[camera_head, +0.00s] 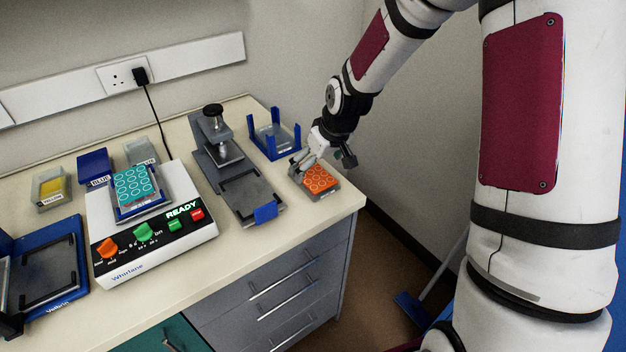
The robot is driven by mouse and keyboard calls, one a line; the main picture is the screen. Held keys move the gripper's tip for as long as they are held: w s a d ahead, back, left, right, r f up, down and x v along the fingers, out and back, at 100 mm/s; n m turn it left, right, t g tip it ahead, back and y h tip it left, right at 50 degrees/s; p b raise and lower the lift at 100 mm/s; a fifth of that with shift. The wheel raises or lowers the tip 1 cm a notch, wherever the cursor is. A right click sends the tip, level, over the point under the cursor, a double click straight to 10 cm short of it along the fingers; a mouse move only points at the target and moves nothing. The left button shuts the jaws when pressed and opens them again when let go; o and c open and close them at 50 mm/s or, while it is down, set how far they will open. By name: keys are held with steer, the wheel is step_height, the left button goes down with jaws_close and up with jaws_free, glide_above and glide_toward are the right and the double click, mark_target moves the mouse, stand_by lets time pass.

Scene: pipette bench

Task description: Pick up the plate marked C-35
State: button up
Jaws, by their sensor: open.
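An orange well plate (320,179) with rings on top sits in a grey holder near the right end of the bench. A teal well plate (133,186) rests on the white shaker's platform. I cannot read a C-35 mark on either plate. My gripper (322,160) is open at the back edge of the orange plate, with its fingers spread above and beside it. It holds nothing that I can see. Whether a finger touches the plate or its holder cannot be told.
The white shaker (160,245) has coloured knobs and a READY display. A grey press device (232,170) stands left of the orange plate, and an empty blue-posted rack (272,138) is behind. A blue device (45,268) and small bins (50,190) are at left.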

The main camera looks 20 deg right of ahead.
mark_target(314, 176)
steer(key=shift+d+x, duration=0.15)
steer(key=shift+x, duration=1.2)
steer(key=shift+d+x, duration=0.2)
steer(key=shift+x, duration=1.2)
steer(key=shift+s, duration=0.1)
steer(key=c, duration=1.2)
